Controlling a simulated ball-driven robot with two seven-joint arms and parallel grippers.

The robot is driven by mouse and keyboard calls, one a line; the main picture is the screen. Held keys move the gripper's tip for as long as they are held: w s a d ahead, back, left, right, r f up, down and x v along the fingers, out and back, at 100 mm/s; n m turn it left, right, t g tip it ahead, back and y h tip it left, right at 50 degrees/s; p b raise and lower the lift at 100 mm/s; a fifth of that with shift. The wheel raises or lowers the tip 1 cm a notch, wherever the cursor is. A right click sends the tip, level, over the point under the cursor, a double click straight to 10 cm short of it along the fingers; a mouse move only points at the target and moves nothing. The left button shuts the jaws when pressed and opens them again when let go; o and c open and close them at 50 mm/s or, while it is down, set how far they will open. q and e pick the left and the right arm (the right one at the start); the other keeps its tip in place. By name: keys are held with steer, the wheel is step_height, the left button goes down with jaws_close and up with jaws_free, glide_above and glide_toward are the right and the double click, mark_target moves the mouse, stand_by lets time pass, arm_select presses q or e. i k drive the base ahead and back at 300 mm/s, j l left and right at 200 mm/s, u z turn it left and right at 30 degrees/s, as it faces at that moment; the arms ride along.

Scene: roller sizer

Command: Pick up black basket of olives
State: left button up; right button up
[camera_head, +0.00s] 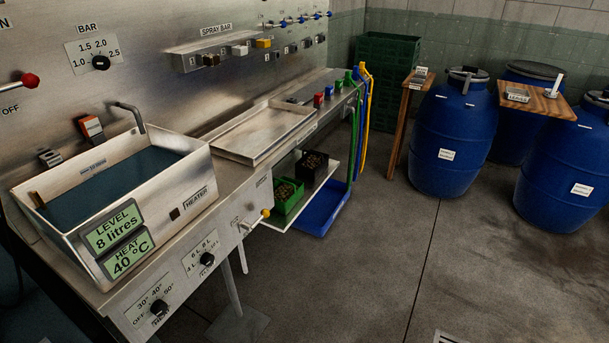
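The black basket of olives (312,161) stands on a low shelf under the steel bench, at the centre of the view. Its top is open and brownish olives show inside. A green basket (286,196), also holding olives, stands just in front of it and to its left on the same shelf. The bench edge passes close above both baskets. Neither of my grippers is in view.
The shelf (329,172) sits below the steel bench tray (262,133). A blue tray (322,212) is beneath it. Blue barrels (450,140) stand right; the floor (400,265) between is clear.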

mark_target(312, 165)
steer(key=i+l+u, duration=0.25)
steer(key=i+l, duration=0.4)
steer(key=i, duration=0.1)
